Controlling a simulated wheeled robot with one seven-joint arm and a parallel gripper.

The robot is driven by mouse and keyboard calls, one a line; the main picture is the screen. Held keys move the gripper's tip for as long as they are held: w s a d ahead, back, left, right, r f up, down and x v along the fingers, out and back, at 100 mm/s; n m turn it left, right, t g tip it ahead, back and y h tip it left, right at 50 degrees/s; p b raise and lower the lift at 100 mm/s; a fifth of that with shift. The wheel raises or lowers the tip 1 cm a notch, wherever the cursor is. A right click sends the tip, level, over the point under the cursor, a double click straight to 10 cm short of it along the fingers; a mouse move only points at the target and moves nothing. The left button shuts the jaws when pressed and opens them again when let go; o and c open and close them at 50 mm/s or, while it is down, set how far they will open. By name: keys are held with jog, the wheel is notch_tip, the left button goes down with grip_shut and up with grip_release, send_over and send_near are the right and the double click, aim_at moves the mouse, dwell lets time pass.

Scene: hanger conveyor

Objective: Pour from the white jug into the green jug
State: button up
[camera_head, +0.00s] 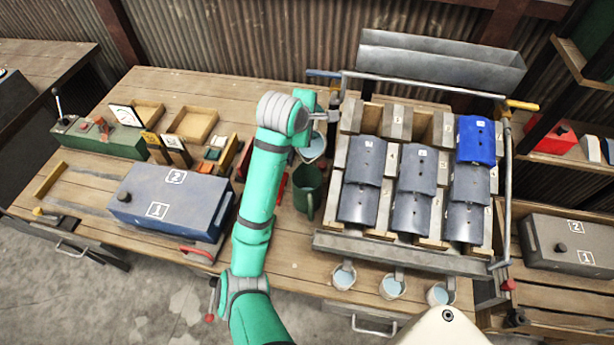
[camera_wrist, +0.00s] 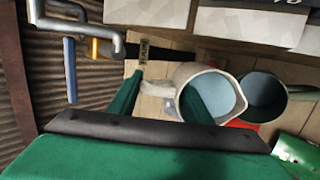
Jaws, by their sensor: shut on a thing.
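My gripper (camera_wrist: 162,84) is shut on the white jug (camera_wrist: 213,117), with its green fingers on either side of the handle. Pale blue liquid fills the jug's round mouth. In the head view the white jug (camera_head: 314,150) shows partly behind my wrist, looking about upright. The green jug (camera_head: 307,190) stands upright on the table, just in front of the white jug. In the wrist view the green jug (camera_wrist: 264,113) is right of the white jug, its dark inside partly visible. I cannot tell whether the two jugs touch or whether the green one holds liquid.
A rack (camera_head: 400,245) with grey tiles and a blue tile (camera_head: 475,140) stands close on the right. A blue-grey box (camera_head: 165,208) and wooden trays (camera_head: 194,124) lie left. Bare table shows in front of the green jug.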

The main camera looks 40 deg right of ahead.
jog(key=shift+s+a+r+t+h, duration=0.2)
jog(key=shift+t+h, duration=0.1)
jog(key=shift+h, duration=0.1)
dwell(0.5)
jog(key=shift+s+a+t+h, duration=0.15)
jog(key=shift+a+t+h, duration=0.05)
jog(key=shift+t+h, duration=0.2)
jog(key=shift+s+a, duration=0.1)
dwell(0.5)
jog(key=shift+s+a+r+t+h, duration=0.1)
jog(key=shift+a+r+t+h, duration=0.05)
jog(key=shift+t+h, duration=0.3)
jog(key=shift+a, duration=0.1)
dwell(0.4)
jog(key=shift+s+h, duration=0.3)
jog(key=shift+h, duration=0.15)
jog(key=shift+a+t, duration=0.25)
